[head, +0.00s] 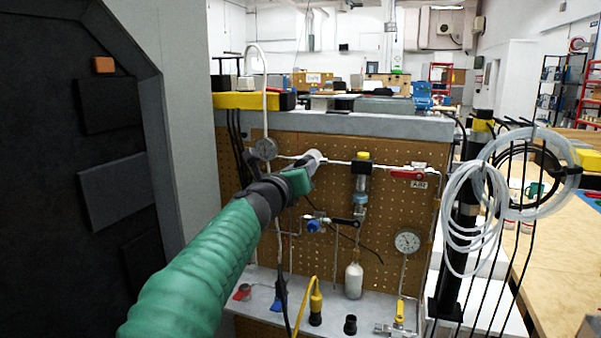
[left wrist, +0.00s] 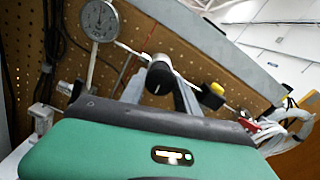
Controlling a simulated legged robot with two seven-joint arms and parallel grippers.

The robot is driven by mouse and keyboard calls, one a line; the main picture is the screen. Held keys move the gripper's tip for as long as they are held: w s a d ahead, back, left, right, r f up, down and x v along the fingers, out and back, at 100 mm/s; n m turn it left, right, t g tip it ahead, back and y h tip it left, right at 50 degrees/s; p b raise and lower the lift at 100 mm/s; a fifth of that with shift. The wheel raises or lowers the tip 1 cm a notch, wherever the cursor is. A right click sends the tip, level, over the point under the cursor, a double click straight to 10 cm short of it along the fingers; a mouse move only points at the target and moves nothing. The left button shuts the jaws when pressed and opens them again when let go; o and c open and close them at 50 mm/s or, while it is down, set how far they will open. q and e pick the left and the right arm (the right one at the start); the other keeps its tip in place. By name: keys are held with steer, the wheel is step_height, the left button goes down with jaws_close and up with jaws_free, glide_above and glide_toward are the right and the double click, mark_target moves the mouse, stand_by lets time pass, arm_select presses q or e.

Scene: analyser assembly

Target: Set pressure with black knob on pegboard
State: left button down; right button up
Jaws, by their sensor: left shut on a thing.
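The black knob (left wrist: 158,77) sticks out from the pegboard (head: 340,240) in the left wrist view, on a silver fitting in the pipe line. My left gripper (left wrist: 160,86) has a finger on each side of the knob and is shut on it. In the head view my left gripper (head: 308,167) reaches the upper part of the pegboard and hides the knob; a pale cylinder end shows beyond it. A round pressure gauge (head: 266,149) is just left of the gripper; it also shows in the left wrist view (left wrist: 98,20). Its reading is too small to tell. My right gripper is not in view.
To the right are a yellow-topped filter (head: 362,175), a red valve handle (head: 407,175) and a lower gauge (head: 407,241). A blue valve (head: 314,225) sits below the gripper. Coiled white tubing (head: 475,220) hangs at the right. A grey wall (head: 170,110) stands close on the left.

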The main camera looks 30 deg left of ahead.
arm_select(q)
steer(key=shift+w+f, duration=0.1)
steer(key=shift+f, duration=0.25)
steer(key=c, duration=1.2)
jaws_free()
steer(key=o, duration=0.3)
steer(key=shift+w, duration=0.1)
steer(key=shift+r, duration=0.15)
